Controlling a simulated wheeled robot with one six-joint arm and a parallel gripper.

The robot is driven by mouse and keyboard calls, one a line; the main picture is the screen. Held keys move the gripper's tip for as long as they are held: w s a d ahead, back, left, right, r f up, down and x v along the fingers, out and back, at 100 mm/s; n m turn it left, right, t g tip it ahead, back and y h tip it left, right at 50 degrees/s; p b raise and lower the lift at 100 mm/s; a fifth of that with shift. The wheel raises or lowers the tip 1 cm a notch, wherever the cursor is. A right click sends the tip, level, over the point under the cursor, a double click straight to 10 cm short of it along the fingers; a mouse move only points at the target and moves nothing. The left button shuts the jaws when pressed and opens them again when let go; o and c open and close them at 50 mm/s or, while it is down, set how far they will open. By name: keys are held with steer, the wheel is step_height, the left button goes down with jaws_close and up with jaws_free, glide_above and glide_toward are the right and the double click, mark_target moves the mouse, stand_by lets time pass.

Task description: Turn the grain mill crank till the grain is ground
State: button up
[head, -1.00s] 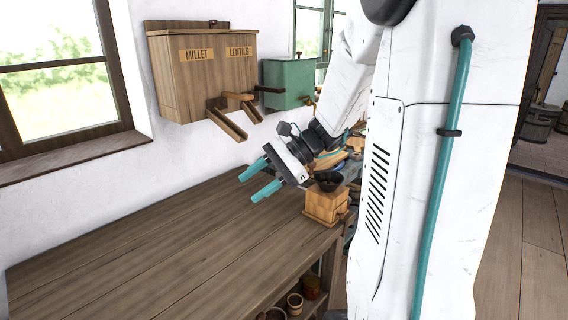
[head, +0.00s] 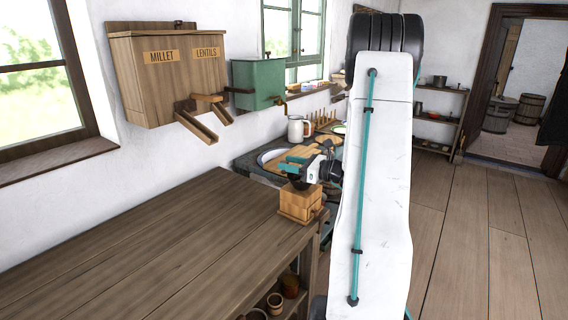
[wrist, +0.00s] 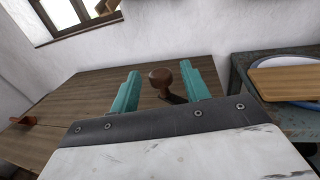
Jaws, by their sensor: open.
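The grain mill (head: 298,204) is a small light wooden box at the right end of the wooden workbench. Its dark bowl-shaped top is mostly hidden behind my gripper in the head view. My gripper (head: 289,165) is directly above the mill with teal fingers pointing left. In the wrist view my gripper (wrist: 160,90) is open. A brown rounded crank knob (wrist: 161,78) on a dark arm shows between the two fingers, with a gap on either side. The rest of the crank and the grain are hidden.
The workbench (head: 150,250) is bare left of the mill. A millet and lentils bin (head: 170,75) with chutes and a green box (head: 258,85) hang on the wall. Behind the mill, a dark counter holds a cutting board (head: 305,153) and a white mug (head: 295,128).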

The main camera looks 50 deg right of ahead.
steer(key=shift+x, duration=1.2)
steer(key=shift+c, duration=0.4)
jaws_close()
steer(key=shift+d, duration=0.1)
